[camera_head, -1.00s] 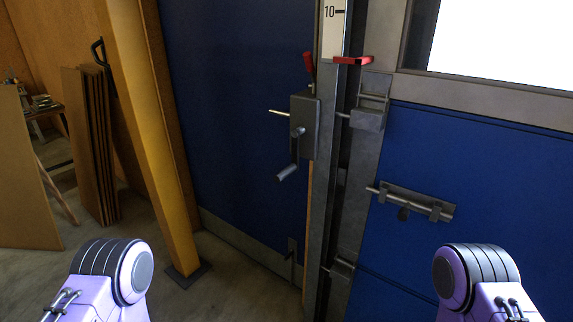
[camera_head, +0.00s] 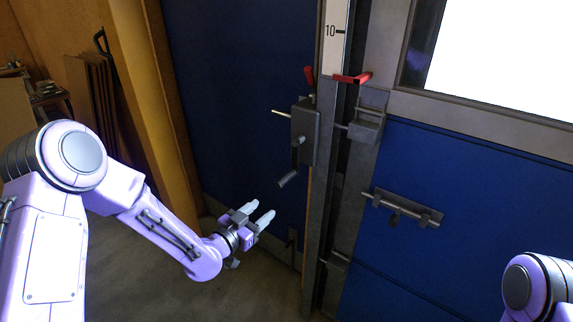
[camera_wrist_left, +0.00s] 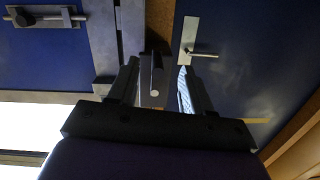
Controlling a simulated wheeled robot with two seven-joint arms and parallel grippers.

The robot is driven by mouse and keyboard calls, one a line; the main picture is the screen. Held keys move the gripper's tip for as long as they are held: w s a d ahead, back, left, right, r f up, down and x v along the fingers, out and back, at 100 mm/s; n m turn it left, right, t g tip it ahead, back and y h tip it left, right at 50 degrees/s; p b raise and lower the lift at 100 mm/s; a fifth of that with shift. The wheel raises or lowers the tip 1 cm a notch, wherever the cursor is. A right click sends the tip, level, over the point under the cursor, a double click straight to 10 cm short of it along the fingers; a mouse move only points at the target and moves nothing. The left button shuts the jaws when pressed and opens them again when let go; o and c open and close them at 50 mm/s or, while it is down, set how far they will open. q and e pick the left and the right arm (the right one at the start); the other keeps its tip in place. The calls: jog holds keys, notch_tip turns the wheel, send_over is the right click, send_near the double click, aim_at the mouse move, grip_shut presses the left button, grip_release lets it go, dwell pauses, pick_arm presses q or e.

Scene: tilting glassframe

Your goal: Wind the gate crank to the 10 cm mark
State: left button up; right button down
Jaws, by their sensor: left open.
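The gate crank is a grey box (camera_head: 304,130) on the post, with an arm hanging down to a grey handle (camera_head: 288,179). Above it, a white scale (camera_head: 336,45) carries a 10 mark. A red pointer (camera_head: 352,78) sits below that mark. My left gripper (camera_head: 262,212) is open and empty, below and left of the crank handle, apart from it. In the left wrist view, its spread fingers (camera_wrist_left: 158,92) frame a grey part that looks like the crank, beyond the tips. My right gripper is out of view.
A blue panel (camera_head: 235,100) is behind the crank. A red lever (camera_head: 309,75) stands above the box. A sliding bolt (camera_head: 402,207) is on the blue gate to the right. A yellow post (camera_head: 160,110) stands behind my left arm.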

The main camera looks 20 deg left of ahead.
pick_arm(q)
jog(key=m+h, duration=0.1)
jog(key=m, duration=0.1)
send_near(294, 172)
jog(key=shift+n+t, duration=0.3)
jog(key=shift+t, duration=0.1)
jog(key=p+x, duration=0.1)
jog(key=x, duration=0.2)
jog(key=f+p+x, duration=0.1)
jog(key=p+x, duration=0.1)
jog(key=shift+w+f+p, duration=0.1)
jog(key=shift+w+p, duration=0.2)
jog(key=shift+w, duration=0.1)
jog(key=shift+w+f, duration=0.15)
jog(key=shift+w, duration=0.2)
grip_shut()
